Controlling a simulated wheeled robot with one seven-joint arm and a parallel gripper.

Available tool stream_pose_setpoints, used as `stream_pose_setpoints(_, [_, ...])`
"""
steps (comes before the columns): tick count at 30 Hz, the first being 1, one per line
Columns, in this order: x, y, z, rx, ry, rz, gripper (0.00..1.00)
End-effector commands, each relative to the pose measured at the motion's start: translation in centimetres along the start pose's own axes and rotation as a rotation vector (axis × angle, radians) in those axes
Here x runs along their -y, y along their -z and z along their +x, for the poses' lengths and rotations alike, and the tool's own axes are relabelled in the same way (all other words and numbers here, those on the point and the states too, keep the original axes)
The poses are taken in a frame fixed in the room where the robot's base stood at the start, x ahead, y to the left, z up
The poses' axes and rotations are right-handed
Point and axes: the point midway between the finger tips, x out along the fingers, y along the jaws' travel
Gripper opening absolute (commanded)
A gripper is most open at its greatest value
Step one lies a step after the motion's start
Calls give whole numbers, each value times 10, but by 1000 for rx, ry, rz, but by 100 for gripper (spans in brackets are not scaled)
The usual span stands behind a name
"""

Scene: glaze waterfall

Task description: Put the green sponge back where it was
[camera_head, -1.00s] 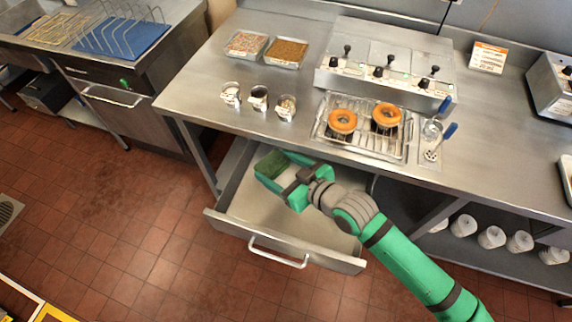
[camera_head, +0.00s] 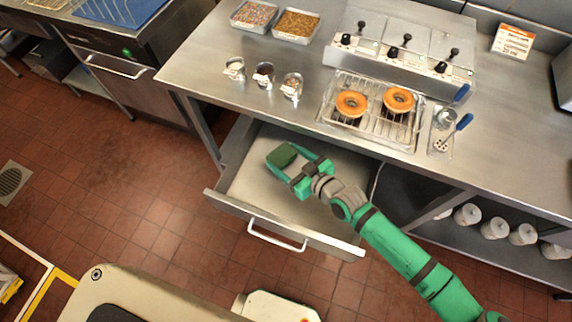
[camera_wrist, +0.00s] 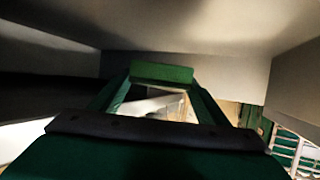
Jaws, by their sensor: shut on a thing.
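The green sponge (camera_head: 282,154) is a small dark green block at the tip of my gripper (camera_head: 287,162). In the wrist view the sponge (camera_wrist: 161,72) sits between the two finger ends, and my gripper (camera_wrist: 160,84) is shut on it. The sponge is inside the open drawer's (camera_head: 285,229) area, over its rear left part. I cannot tell whether the sponge touches the drawer floor. The drawer looks otherwise empty, though my arm hides part of its right side.
The steel counter (camera_head: 215,75) overhangs the drawer's back. On it stand small cups (camera_head: 263,76), a wire rack (camera_head: 365,132) with two doughnuts (camera_head: 398,100), and topping trays (camera_head: 297,24). White containers (camera_head: 494,228) sit on a lower shelf at right.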

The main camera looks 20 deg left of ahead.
Motion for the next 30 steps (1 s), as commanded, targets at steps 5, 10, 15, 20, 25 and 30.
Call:
stream_pose_setpoints(5, [1,-11,6,1,3,-1,48])
stream_pose_setpoints(10, [1,-34,15,3,3,0,48])
stream_pose_setpoints(15, [1,-47,20,0,2,-2,48])
stream_pose_setpoints(20, [1,-48,20,-1,2,-2,48])
stream_pose_setpoints(25, [1,-49,21,0,2,-2,48])
stream_pose_setpoints(30, [0,-50,21,0,2,-2,89])
